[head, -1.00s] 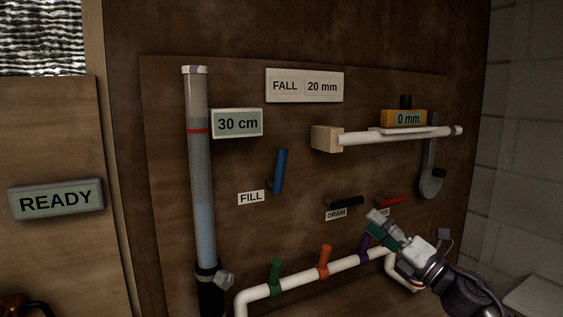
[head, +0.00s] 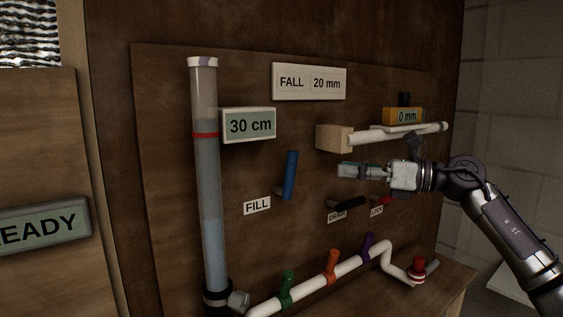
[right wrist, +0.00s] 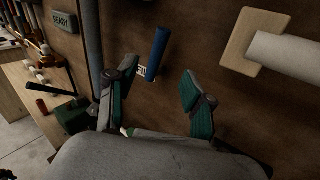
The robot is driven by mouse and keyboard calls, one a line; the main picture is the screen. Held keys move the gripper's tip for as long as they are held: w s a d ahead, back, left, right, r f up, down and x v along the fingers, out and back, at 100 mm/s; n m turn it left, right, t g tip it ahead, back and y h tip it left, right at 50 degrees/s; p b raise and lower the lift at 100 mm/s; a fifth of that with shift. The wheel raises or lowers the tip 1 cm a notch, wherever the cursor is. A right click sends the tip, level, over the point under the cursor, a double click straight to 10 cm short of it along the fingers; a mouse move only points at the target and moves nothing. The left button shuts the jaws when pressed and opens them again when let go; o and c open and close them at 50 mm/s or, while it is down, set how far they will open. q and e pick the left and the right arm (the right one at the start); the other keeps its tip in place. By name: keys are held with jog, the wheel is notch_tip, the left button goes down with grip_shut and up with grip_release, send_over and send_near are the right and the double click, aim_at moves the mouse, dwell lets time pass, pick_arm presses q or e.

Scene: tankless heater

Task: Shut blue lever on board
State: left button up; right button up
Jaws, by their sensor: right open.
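The blue lever (head: 290,175) stands nearly upright on the brown board, just above and right of the FILL label (head: 257,205). My right gripper (head: 342,170) is open and empty. In the head view it is to the right of the blue lever, below the wooden block of the white pipe, pointing left. In the right wrist view the blue lever (right wrist: 157,53) shows beyond and between the two spread fingertips (right wrist: 158,84), apart from both. My left gripper is not in view.
A clear tube (head: 207,170) with a red ring stands left of the lever. A white pipe (head: 385,135) juts out above my right gripper. Black DRAIN (head: 350,201) and red (head: 384,201) levers sit below it. Lower pipework carries green, orange and purple levers (head: 368,244).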

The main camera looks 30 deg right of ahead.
aim_at(296, 163)
jog(key=p+x, duration=0.7)
jog(key=x, duration=0.4)
jog(key=shift+w+a+r+p, duration=0.1)
jog(key=shift+w+a+p, duration=0.15)
jog(key=shift+w+p, duration=0.15)
jog(key=shift+w+a, duration=0.25)
jog(key=shift+w, duration=0.05)
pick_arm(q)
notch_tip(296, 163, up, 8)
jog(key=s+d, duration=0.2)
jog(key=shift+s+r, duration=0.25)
pick_arm(e)
grip_shut()
